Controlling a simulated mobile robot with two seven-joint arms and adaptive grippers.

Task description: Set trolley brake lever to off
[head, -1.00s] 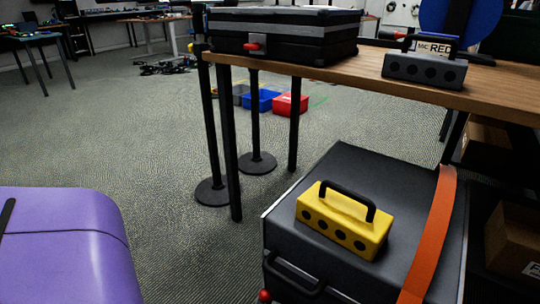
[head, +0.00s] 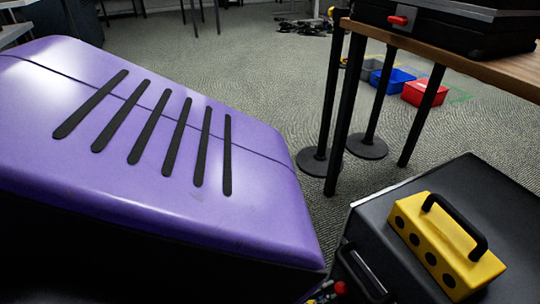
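A dark grey box-like unit (head: 395,185) stands at the lower right, cut off by the frame. A black handle (head: 362,272) is on its near side. A small red knob (head: 341,288) shows low beside it at the bottom edge; I cannot tell whether it belongs to a brake lever. No brake lever shows clearly, and its setting cannot be read. Neither of my grippers is in view.
A yellow block with a black handle (head: 432,240) sits on the grey unit. A purple slotted shell (head: 215,210) fills the left; I cannot tell whether it is mine. A table (head: 440,52) carries a black case (head: 455,25). Blue (head: 391,78) and red bins (head: 425,93) lie beyond.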

